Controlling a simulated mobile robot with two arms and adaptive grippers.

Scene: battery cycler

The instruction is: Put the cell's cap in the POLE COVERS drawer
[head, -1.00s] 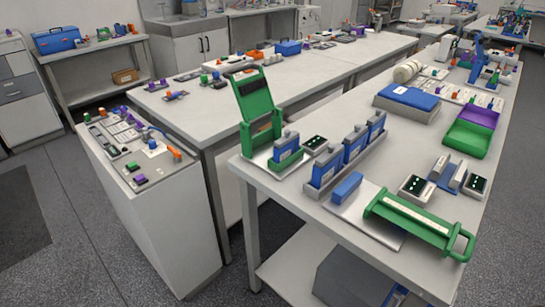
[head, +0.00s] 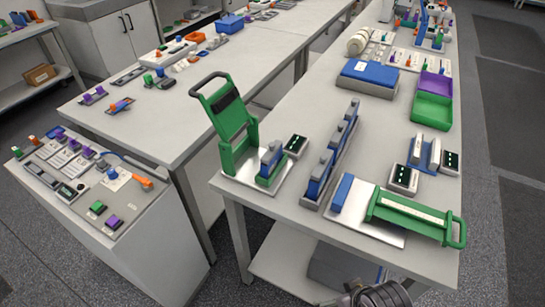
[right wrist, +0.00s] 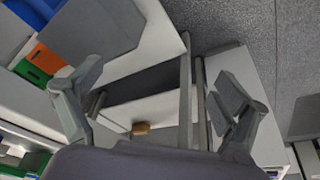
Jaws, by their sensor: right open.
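Several upright blue cells (head: 329,165) stand in a row in a narrow rack on the near bench. Another blue cell (head: 269,163) stands in the base of a green fixture (head: 236,125) whose handled frame is tilted up. I cannot make out which cell has a cap. No drawer marked POLE COVERS can be made out; labels are too small to read. My right gripper (right wrist: 155,102) is open and empty in the right wrist view, its fingers wide apart above the floor and furniture. My left gripper is not in view.
The near bench (head: 275,205) also carries a green-handled device (head: 410,215), a blue block (head: 342,193), small meters, a green tray (head: 432,111) and a blue-lidded box (head: 369,77). A control cabinet (head: 140,215) stands at left. Dark floor lies clear at right.

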